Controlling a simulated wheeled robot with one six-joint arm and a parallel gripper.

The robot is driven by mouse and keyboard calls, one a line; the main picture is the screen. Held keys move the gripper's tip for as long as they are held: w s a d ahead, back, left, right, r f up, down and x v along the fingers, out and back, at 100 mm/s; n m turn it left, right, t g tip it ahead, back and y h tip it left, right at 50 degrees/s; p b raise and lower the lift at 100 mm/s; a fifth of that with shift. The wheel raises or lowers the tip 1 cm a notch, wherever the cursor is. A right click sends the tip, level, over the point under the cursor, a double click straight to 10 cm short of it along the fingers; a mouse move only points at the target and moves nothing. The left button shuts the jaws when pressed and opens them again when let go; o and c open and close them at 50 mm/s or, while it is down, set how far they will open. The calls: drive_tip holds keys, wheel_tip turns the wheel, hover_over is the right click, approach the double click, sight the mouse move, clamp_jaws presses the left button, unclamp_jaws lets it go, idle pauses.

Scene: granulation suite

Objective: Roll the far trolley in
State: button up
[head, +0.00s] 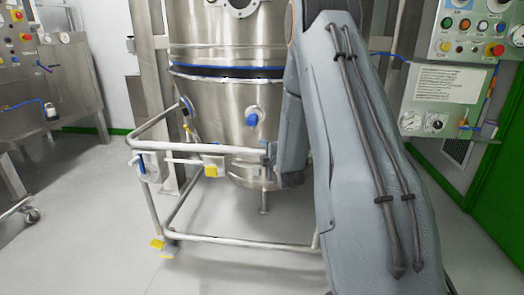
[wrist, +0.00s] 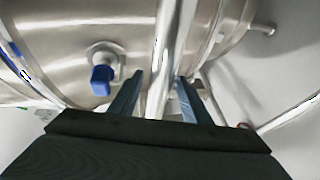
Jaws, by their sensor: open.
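A trolley with a pale tubular frame (head: 215,240) stands ahead of me, with yellow pedals at its lower left corner. A round steel vessel (head: 215,110) with a blue knob (head: 254,117) stands within the frame. My gripper (head: 268,156) is at the frame's upper rail, partly hidden behind my arm. In the wrist view, my open gripper (wrist: 159,82) has one finger on each side of a pale tube (wrist: 165,60); whether they touch it is unclear. The blue knob (wrist: 102,80) shows left of the fingers. My arm hides the trolley's right side.
A steel cabinet (head: 65,85) and a caster wheel (head: 32,215) are at the left. Control panels (head: 450,85) hang at the right, by a green door edge (head: 490,205). The grey floor (head: 95,235) left of the trolley is clear.

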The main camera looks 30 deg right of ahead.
drive_tip(key=shift+x, duration=1.85)
